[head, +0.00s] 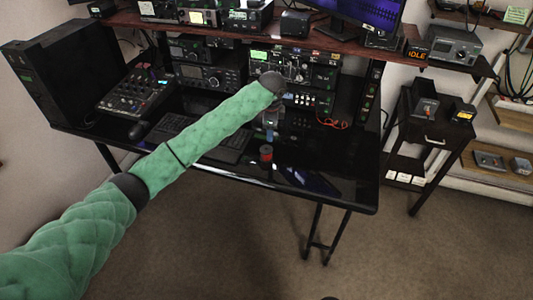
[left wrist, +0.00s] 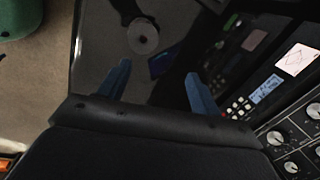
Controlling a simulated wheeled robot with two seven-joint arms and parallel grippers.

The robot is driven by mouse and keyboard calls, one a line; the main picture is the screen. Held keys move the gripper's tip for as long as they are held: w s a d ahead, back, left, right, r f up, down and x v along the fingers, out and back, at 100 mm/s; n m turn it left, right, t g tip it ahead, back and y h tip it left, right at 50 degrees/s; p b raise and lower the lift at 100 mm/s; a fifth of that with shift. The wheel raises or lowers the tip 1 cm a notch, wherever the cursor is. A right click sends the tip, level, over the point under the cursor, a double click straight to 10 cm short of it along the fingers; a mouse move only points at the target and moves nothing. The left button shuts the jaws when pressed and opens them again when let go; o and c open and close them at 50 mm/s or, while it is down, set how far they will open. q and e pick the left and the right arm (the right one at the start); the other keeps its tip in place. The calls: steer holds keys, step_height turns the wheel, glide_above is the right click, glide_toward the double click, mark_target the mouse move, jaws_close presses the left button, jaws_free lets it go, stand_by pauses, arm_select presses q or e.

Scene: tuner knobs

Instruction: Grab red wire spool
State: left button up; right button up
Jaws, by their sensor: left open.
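A small red wire spool (head: 266,153) stands on the glossy black desk (head: 340,192), near its front edge in the head view. My left gripper (head: 270,134) is just behind and above it, apart from it. In the left wrist view my left gripper (left wrist: 160,70) shows two blue fingers spread apart with nothing between them. A round grey disc with a centre hole (left wrist: 143,37) lies beyond the fingertips there; it looks like the spool's end, but no red shows. My right gripper is in neither view.
A keyboard or laptop (head: 222,143) lies left of the spool, with a mixer (head: 136,92) farther left. Radio equipment (head: 292,66) lines the back. The desk's front right is mostly clear.

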mark_target(267, 149)
arm_select(q)
steer(key=f+m, duration=0.1)
steer(key=f+m+g, duration=0.1)
steer(key=a+f, duration=0.1)
steer(key=shift+s+a+f+m, duration=0.1)
steer(key=shift+s+f+m, duration=0.1)
steer(key=shift+s+m, duration=0.2)
steer(key=shift+s+f+m+g, duration=0.2)
steer(key=shift+m+g, duration=0.2)
steer(key=shift+m, duration=0.3)
steer(key=shift+s+m, duration=0.1)
steer(key=shift+m, duration=0.9)
steer(key=shift+f+p, duration=0.45)
steer(key=shift+f, duration=0.8)
step_height(267, 149, down, 4)
steer(key=shift+r+p, duration=0.2)
steer(key=shift+p, duration=0.85)
steer(key=shift+f, duration=0.9)
steer(key=c, duration=0.9)
steer(key=shift+a, duration=0.1)
steer(key=shift+c, duration=0.2)
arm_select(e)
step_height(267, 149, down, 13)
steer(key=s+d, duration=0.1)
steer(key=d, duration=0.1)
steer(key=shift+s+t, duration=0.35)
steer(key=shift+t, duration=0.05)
